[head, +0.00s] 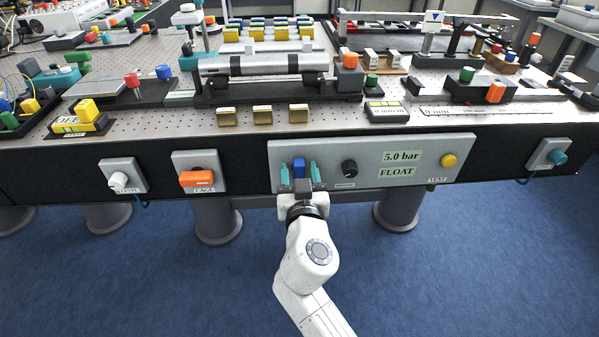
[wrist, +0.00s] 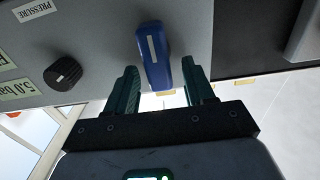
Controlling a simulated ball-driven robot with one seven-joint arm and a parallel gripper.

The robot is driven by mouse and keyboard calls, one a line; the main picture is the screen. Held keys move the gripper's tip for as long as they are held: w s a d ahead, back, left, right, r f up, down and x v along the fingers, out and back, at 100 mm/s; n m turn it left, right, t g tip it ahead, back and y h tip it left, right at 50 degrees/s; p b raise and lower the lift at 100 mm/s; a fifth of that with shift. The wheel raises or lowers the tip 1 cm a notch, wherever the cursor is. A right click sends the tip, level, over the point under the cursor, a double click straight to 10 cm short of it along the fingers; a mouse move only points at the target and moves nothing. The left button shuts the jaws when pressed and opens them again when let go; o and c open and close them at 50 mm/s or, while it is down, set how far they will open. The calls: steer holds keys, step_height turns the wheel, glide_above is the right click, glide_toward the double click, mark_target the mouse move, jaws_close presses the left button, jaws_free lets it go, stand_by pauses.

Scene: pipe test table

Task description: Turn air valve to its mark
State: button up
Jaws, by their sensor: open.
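A blue valve handle (head: 299,168) sticks out of the grey front panel (head: 420,178). In the wrist view the blue handle (wrist: 153,55) bears a white line along its length and looks slightly tilted. My gripper (head: 299,173) is open, its teal fingers on either side of the handle. In the wrist view my gripper (wrist: 161,80) shows a visible gap between the handle and each finger. The mark for the handle cannot be made out.
A black knob (head: 349,168), "5.0 bar" and "FLOAT" labels and a yellow knob (head: 449,160) lie to the right on the panel. An orange handle (head: 197,178) and a white knob (head: 118,181) are at left.

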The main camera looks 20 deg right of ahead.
steer(key=shift+c, duration=0.3)
jaws_close()
steer(key=shift+n, duration=0.4)
steer(key=n, duration=0.2)
steer(key=n+b, duration=0.1)
steer(key=shift+w+a+f+n, duration=0.1)
steer(key=shift+a+f+n, duration=0.05)
steer(key=shift+a+n, duration=0.25)
steer(key=n, duration=0.4)
steer(key=shift+a+f, duration=0.15)
steer(key=shift+a, duration=0.05)
steer(key=n, duration=0.5)
steer(key=shift+w+a+f, duration=0.1)
steer(key=shift+a+f, duration=0.1)
steer(key=shift+f, duration=0.05)
steer(key=shift+f+n+p, duration=0.2)
steer(key=shift+n+p, duration=0.05)
steer(key=shift+n, duration=0.85)
steer(key=shift+f+n+p, duration=0.2)
steer(key=shift+n+p, duration=0.05)
steer(key=shift+n, duration=0.85)
